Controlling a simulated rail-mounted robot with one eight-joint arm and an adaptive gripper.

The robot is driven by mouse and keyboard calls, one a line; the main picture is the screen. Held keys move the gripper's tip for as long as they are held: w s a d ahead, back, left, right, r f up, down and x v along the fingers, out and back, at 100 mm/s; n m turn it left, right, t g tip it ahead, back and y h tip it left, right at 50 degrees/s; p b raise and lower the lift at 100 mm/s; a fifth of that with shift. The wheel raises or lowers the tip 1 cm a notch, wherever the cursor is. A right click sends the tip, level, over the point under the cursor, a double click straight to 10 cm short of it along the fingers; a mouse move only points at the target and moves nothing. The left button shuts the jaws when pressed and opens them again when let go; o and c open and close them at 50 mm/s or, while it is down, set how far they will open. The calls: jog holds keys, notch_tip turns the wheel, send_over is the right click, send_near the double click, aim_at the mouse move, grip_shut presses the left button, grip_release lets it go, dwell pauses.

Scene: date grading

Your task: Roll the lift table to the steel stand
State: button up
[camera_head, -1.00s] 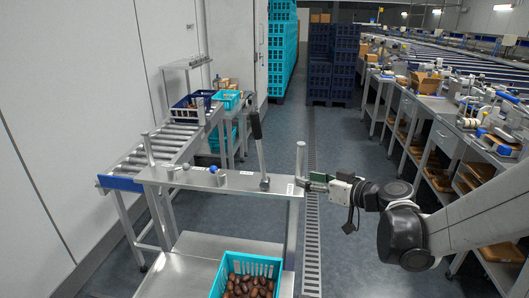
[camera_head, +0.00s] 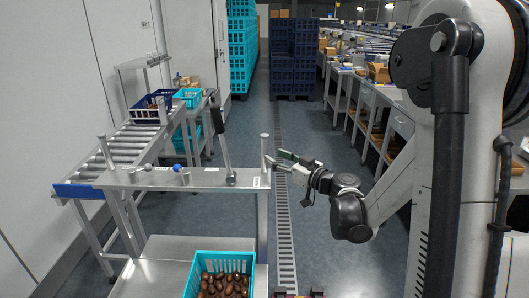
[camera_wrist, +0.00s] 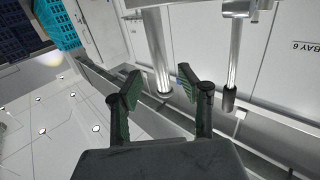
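The steel table in the foreground, apparently the lift table (camera_head: 206,181), has a top bar with upright posts and a black-handled lever (camera_head: 223,150). Its lower platform (camera_head: 155,278) bears a turquoise crate (camera_head: 224,256) of brown dates. My gripper (camera_head: 273,162) is just right of the bar's right-end post (camera_head: 264,148); contact is unclear from the head view. In the wrist view my gripper (camera_wrist: 158,88) is open, with a steel post (camera_wrist: 156,45) showing beyond and between its fingers. A steel stand with a raised shelf (camera_head: 142,62) is at the back left; I cannot tell if it is the task's stand.
A roller conveyor (camera_head: 133,140) with a blue end plate lies left, bearing crates. Blue crate stacks (camera_head: 293,55) stand at the back. Workbenches (camera_head: 400,122) line the right. The aisle floor with a drain grate (camera_head: 283,225) is clear.

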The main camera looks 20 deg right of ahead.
aim_at(267, 152)
jog(key=x, duration=0.6)
grip_shut()
dwell(0.4)
